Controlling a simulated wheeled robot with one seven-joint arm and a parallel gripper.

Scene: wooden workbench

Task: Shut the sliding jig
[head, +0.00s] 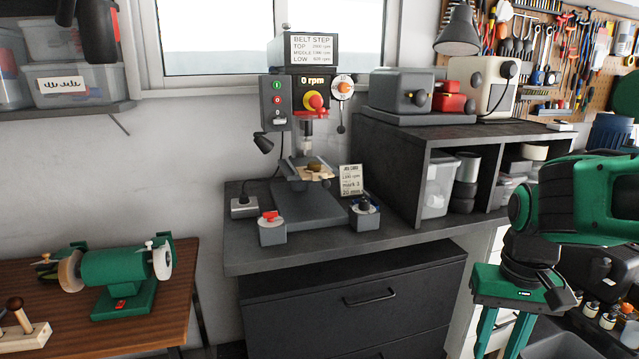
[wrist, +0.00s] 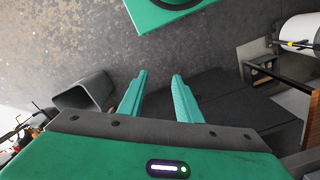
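The drill press (head: 307,110) stands on the dark bench top, below a window. What looks like the jig (head: 313,172), a pale wooden piece with a brown lump on it, sits on the press table under the chuck. It is small here, and I cannot tell how far its sliding part stands open. My gripper (head: 502,342) hangs at the lower right, to the right of the dark drawers and well away from the press. Its green fingers are apart and empty, also in the wrist view (wrist: 159,78). The jig does not show in the wrist view.
A red-topped box (head: 271,228) and a dark-knobbed box (head: 364,213) stand at the bench's front edge, with a small card (head: 351,179) behind. A shelf unit (head: 470,150) rises to the right. A green grinder (head: 117,272) sits on the left wooden table.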

